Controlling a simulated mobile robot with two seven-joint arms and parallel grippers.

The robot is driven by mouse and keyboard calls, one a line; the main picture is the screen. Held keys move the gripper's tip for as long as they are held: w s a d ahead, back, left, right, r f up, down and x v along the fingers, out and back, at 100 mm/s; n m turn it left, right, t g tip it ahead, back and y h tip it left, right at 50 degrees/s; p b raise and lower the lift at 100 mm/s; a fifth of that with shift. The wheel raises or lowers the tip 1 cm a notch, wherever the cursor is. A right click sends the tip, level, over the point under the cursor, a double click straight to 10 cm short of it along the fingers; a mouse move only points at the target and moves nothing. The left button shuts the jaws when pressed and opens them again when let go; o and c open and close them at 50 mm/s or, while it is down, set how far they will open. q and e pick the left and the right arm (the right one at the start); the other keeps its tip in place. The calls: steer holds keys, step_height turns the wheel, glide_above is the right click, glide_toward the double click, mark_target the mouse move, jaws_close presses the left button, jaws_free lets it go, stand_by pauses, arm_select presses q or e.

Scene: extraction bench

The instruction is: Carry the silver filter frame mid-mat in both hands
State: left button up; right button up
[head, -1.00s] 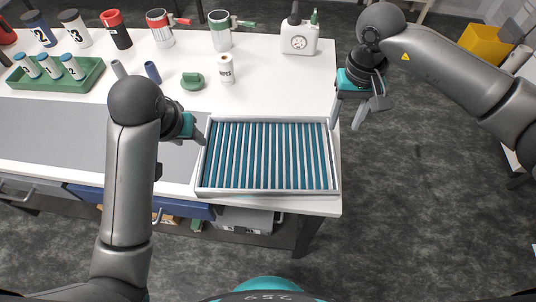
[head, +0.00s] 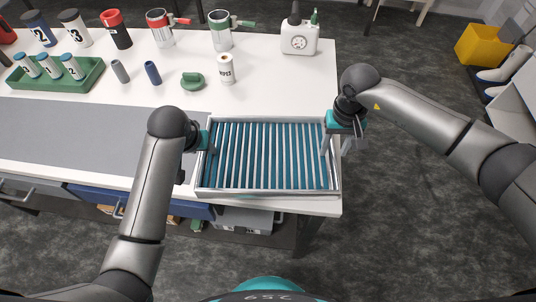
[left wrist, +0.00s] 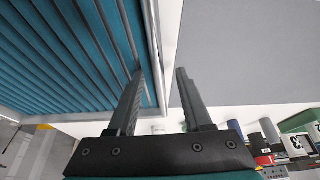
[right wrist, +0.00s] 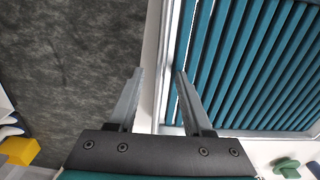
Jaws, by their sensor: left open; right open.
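The silver filter frame (head: 268,192) with teal pleats lies flat at the right end of the bench, its left part by the grey mat (head: 90,140). My left gripper (head: 208,152) is at the frame's left side. In the left wrist view its open fingers (left wrist: 158,90) stand on either side of the frame's silver rim. My right gripper (head: 334,153) is at the frame's right side. In the right wrist view its open fingers (right wrist: 157,90) straddle the rim (right wrist: 165,60) there. Whether any finger touches the rim cannot be told.
A green tray (head: 88,82) with several small jars stands at the back left. Grey and blue cylinders, a green lid (head: 192,81) and a wipes tub (head: 226,70) stand behind the mat and frame. The mat itself is clear. The bench ends just right of the frame.

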arm_select(q)
jaws_close()
arm_select(e)
jaws_close()
steer(key=shift+r, duration=0.1)
stand_by(1.0)
